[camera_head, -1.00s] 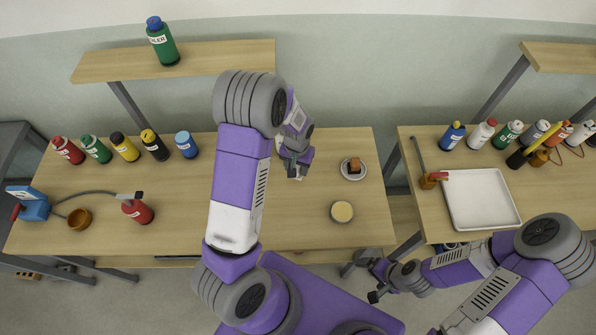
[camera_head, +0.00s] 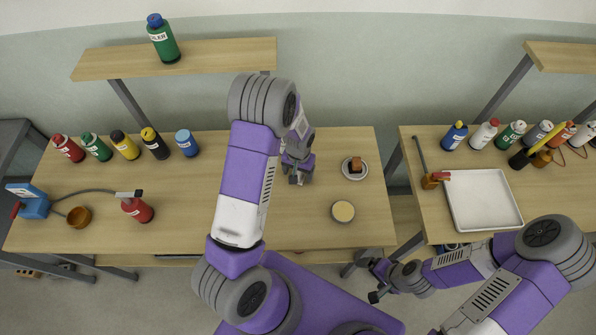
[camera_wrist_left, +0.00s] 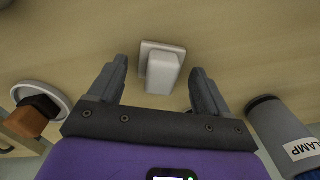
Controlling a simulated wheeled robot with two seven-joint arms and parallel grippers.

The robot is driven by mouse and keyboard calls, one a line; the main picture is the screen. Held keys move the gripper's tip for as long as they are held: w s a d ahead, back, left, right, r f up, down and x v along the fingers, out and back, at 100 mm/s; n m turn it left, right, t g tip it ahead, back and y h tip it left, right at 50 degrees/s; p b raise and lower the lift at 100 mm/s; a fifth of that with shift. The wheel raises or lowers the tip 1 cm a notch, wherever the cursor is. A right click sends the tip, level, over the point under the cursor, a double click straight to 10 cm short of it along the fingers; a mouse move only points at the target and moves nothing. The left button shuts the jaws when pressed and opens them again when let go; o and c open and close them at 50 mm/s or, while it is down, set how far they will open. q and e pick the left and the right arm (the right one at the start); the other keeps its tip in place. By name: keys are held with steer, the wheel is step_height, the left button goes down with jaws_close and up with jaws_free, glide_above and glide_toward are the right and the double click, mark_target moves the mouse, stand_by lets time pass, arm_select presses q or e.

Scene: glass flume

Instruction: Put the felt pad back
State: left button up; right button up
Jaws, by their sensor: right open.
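A small pale block on a flat square base (camera_wrist_left: 162,68) lies on the wooden bench in the left wrist view. It may be the felt pad; I cannot tell for sure. My left gripper (camera_wrist_left: 160,75) is open, its fingers on either side of the block with gaps showing. In the head view my left gripper (camera_head: 297,176) is low over the middle bench, and the block is mostly hidden under it. A white saucer (camera_head: 346,174) with a brown and black block (camera_head: 355,164) stands to its right. My right gripper (camera_head: 374,283) is open and empty, below the bench's front edge.
A round pale-topped pot (camera_head: 343,212) stands near the front edge. A white tray (camera_head: 448,196) lies on the right bench.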

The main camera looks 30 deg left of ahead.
arm_select(q)
steer(key=shift+r, duration=0.15)
steer(key=shift+r, duration=0.25)
step_height(320, 180, up, 12)
steer(key=p, duration=0.1)
steer(key=shift+f, duration=0.15)
steer(key=shift+d, duration=0.1)
stand_by(0.3)
